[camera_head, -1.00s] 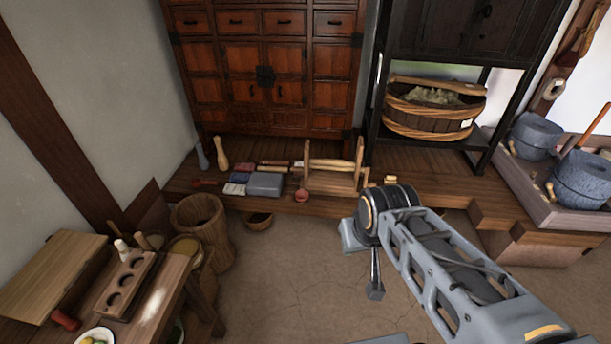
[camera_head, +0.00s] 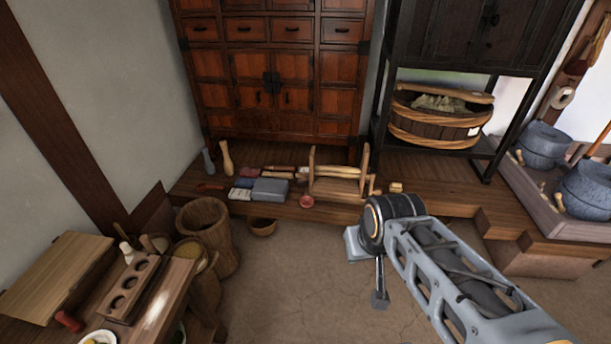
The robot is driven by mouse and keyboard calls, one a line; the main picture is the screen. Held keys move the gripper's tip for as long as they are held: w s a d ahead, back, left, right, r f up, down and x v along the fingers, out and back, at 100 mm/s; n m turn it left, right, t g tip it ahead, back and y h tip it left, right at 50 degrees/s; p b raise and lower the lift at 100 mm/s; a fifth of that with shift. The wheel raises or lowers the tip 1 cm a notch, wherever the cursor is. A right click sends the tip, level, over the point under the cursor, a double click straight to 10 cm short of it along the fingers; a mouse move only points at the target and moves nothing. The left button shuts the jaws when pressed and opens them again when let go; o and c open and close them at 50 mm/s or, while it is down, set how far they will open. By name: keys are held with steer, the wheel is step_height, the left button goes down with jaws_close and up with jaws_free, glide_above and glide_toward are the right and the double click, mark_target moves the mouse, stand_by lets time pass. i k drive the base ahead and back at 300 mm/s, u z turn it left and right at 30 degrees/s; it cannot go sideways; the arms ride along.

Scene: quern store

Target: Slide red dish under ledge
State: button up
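A small red dish (camera_head: 306,202) sits on top of the wooden ledge (camera_head: 340,215), near its front edge and just left of a wooden stand. The ledge is a raised plank floor running in front of the cabinets, with dark space below its front edge. My arm reaches in from the lower right. Its end, my gripper (camera_head: 380,299), seems to hang low over the floor, to the right of the dish and well apart from it. The fingers are too small and partly hidden, so I cannot tell whether they are open.
A brown bowl (camera_head: 263,227) stands on the floor by the ledge front. A wooden mortar (camera_head: 208,235) and a work table (camera_head: 55,275) are at left. A grey box (camera_head: 270,190) and the wooden stand (camera_head: 338,186) flank the dish. The floor (camera_head: 300,290) in front is clear.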

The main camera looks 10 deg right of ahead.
mark_target(307, 201)
steer(key=z, duration=0.4)
steer(key=i, duration=1.8)
steer(key=u, duration=2.9)
